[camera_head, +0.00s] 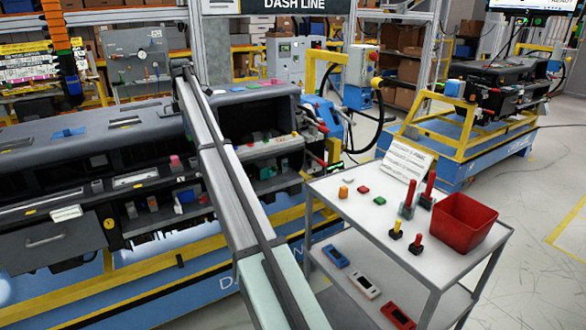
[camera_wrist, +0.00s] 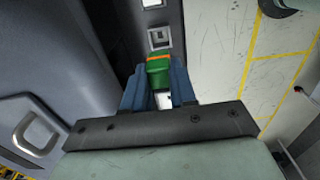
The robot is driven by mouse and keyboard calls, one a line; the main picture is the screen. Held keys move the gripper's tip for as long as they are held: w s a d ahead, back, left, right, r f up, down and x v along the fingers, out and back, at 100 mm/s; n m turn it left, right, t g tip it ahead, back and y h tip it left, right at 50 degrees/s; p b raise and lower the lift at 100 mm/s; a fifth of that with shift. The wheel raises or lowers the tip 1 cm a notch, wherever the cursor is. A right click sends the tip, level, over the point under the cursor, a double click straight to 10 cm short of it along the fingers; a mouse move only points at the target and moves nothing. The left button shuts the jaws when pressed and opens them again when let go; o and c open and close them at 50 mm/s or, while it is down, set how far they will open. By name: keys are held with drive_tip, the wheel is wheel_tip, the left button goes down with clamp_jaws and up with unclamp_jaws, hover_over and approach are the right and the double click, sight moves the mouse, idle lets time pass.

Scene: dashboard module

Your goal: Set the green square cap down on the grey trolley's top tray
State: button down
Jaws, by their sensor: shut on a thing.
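My gripper (camera_wrist: 158,76) shows in the wrist view with its two blue fingers shut on a green cap (camera_wrist: 159,73) with an orange band across its far end. The cap is held over or beside a grey panel; I cannot tell whether it touches anything. In the head view my arm reaches up and left over the dashboard, and the fingers and held cap are not visible. The grey trolley's top tray (camera_head: 366,222) stands to the right of my arm. A small green piece (camera_head: 379,201) lies on that tray.
The tray also holds an orange piece (camera_head: 343,191), a red piece (camera_head: 364,190), a red bin (camera_head: 462,222), upright red-handled items (camera_head: 408,199) and a white card (camera_head: 408,163). Bare tray shows toward its near left. The dashboard module (camera_head: 120,140) lies left.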

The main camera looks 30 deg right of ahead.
drive_tip(key=s+d+m, duration=0.2)
drive_tip(key=d, duration=1.2)
drive_tip(key=n, duration=0.2)
hover_over(330, 188)
wheel_tip(330, 188, down, 12)
drive_tip(key=shift+w+f, duration=0.1)
drive_tip(key=shift+f, duration=4.8)
drive_tip(key=shift+f, duration=0.15)
